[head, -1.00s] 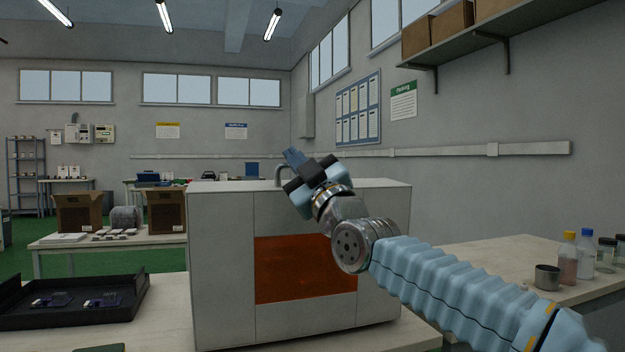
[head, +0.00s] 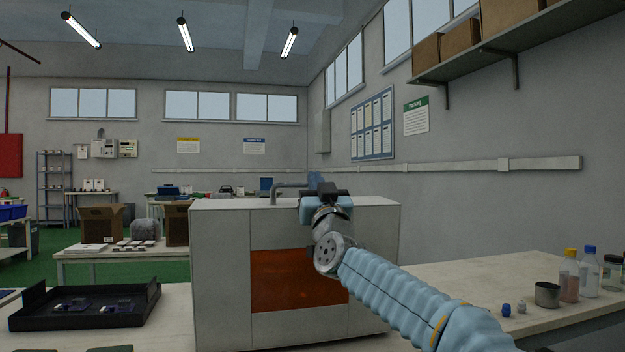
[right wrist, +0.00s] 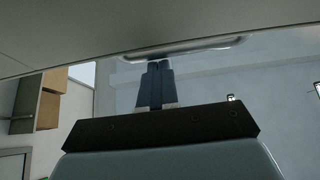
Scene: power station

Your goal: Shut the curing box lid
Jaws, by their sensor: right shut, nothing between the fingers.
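The curing box (head: 222,265) is a pale grey cabinet on the bench ahead, with an orange window (head: 290,281) in its front. A grey bar handle (head: 288,186) stands up at its top. My right gripper (head: 315,181) is above the top of the box, beside the handle, and partly hides it. In the right wrist view the dark fingers (right wrist: 156,84) are together and empty, with their tips close to the long handle (right wrist: 185,48); I cannot tell if they touch it. How far the lid is open cannot be made out. My left gripper does not show.
A black tray (head: 35,322) with small parts lies on the bench left of the box. A metal cup (head: 547,294) and several bottles stand on the right bench. A shelf (head: 510,46) with cartons hangs on the right wall.

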